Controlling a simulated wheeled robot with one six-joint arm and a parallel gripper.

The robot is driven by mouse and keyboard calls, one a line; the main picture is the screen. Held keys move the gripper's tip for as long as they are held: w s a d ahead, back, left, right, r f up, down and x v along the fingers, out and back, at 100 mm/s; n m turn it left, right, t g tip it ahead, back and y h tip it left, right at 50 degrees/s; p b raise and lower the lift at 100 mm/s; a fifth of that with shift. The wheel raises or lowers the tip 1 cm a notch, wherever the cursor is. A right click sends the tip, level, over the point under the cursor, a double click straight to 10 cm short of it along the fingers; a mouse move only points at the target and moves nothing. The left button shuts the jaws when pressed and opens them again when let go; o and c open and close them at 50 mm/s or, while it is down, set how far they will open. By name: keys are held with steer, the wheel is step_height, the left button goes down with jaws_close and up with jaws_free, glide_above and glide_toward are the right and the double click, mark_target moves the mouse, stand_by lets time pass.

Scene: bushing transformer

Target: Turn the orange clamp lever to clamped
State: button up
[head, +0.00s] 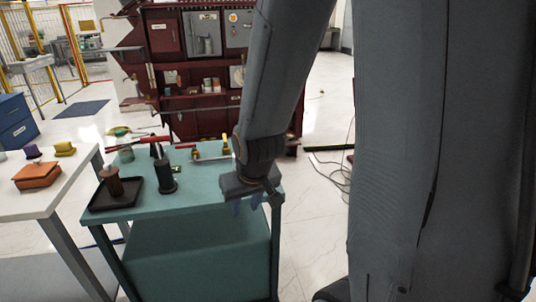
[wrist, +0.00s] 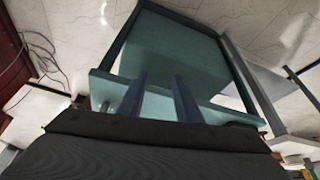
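My gripper (head: 245,208) hangs at the front right edge of the teal table (head: 210,200), with my arm above it. In the wrist view its two blue fingers (wrist: 163,110) stand apart with nothing between them, against the teal table. I cannot clearly pick out an orange clamp lever. A red bar-like handle (head: 150,141) and a small yellow upright part (head: 226,146) on a low fixture stand at the back of the teal table, apart from my gripper. Neither shows in the wrist view, and my arm may hide part of that area.
A black tray (head: 128,200) holds a brown bushing (head: 113,182); a black bushing (head: 166,176) stands beside it. A white table (head: 55,202) at left carries an orange box (head: 37,175). A dark red cabinet (head: 165,65) stands behind. Cables (head: 325,172) lie on the floor at right.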

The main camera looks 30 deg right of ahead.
steer(key=w+d+t+h+b, duration=0.1)
steer(key=w+d+t+b, duration=0.1)
steer(key=w, duration=0.3)
steer(key=w+d+f+m+t+h+b, duration=0.1)
steer(key=w+d+t+b, duration=0.1)
steer(key=w+d+t, duration=0.2)
steer(key=w+d+f+m+t+h+b, duration=0.1)
steer(key=w+d+t+b, duration=0.2)
steer(key=w+d, duration=0.2)
steer(key=shift+w+d, duration=0.1)
steer(key=shift+w, duration=0.4)
steer(key=w+d+r+t, duration=0.1)
steer(key=w+d, duration=0.1)
steer(key=w+d+r+t+h+b, duration=0.1)
steer(key=w, duration=0.2)
steer(key=w+d+r+t+b, duration=0.1)
steer(key=w+d, duration=0.1)
steer(key=w, duration=0.1)
steer(key=shift+d+m+t+h, duration=0.3)
steer(key=shift+d+t+h, duration=0.05)
steer(key=shift+t+h, duration=0.05)
jaws_close()
